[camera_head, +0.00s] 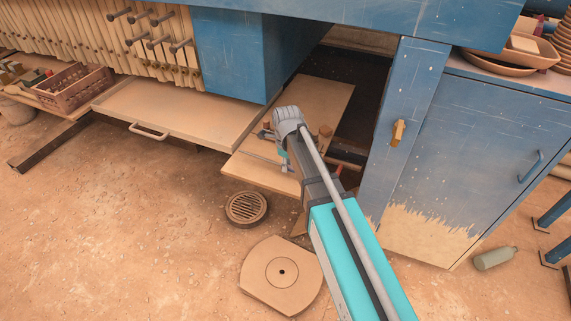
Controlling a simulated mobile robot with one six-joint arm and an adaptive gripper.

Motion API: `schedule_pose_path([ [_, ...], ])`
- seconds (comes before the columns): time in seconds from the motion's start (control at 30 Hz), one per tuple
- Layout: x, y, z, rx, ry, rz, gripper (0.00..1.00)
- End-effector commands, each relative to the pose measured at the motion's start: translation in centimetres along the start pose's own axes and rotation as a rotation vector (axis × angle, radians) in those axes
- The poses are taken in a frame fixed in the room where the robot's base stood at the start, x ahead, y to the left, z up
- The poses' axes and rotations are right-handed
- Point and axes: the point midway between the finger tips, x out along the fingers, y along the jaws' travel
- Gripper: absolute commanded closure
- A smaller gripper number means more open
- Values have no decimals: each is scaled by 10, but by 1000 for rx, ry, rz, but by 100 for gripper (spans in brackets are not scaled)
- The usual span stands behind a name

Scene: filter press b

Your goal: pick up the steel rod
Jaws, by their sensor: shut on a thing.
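My gripper (274,148) is at the far end of my arm, low over the tan board under the blue frame. My grey wrist and arm cover part of it. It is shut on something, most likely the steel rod. A thin pale line beside the fingers may be part of the rod, but it is too small to tell. I cannot tell whether the rod touches the board (325,95).
A tan tray with a handle (180,108) lies left of the board. A blue post (408,95) and blue cabinet (460,160) stand close on the right. A round grate (247,208) and a tan plate (281,276) lie on the floor in front.

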Motion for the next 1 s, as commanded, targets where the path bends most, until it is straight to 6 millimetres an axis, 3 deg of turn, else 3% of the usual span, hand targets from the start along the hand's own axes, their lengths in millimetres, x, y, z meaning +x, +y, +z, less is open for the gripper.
schedule_pose_path([
  [0.03,-10,0,0,0,0,0,100],
  [0.6,-76,42,-47,1,0,0,100],
  [0.8,-92,71,-78,0,0,0,100],
  [1.0,-100,83,-93,0,0,0,100],
])
